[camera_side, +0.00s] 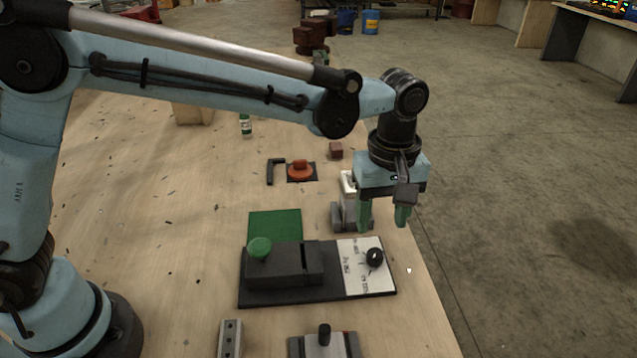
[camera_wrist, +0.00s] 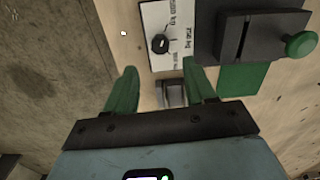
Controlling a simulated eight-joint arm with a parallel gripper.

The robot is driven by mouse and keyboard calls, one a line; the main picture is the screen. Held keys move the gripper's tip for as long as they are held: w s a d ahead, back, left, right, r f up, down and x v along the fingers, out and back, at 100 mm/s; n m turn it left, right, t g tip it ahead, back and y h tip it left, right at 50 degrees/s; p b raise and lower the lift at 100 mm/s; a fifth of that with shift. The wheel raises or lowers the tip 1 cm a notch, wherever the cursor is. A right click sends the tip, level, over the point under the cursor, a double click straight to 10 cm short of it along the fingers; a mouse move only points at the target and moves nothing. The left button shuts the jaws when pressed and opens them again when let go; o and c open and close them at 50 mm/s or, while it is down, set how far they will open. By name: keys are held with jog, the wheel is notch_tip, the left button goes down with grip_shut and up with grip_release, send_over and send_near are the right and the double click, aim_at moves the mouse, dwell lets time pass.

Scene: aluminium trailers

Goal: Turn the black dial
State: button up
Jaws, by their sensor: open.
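The black dial (camera_side: 374,257) sits on a white plate (camera_side: 358,280) with printed weight marks, at the right end of a black base. In the wrist view the dial (camera_wrist: 160,44) lies beyond the fingertips, roughly between them in picture width. My gripper (camera_side: 383,222) has green fingers, is open and empty, and points down above the table, behind and above the dial in the side view. In the wrist view my gripper (camera_wrist: 158,72) shows its two fingers spread apart. Nothing touches the dial.
A black block with a green knob (camera_side: 259,248) shares the base with the dial. A green square (camera_side: 275,225) lies behind it. A grey metal fixture (camera_side: 346,215) stands near my gripper. An orange knob (camera_side: 300,170) sits farther back. The table's right edge is close to the dial.

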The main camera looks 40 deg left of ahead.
aim_at(375, 252)
notch_tip(375, 252, down, 8)
dwell(0.4)
grip_shut()
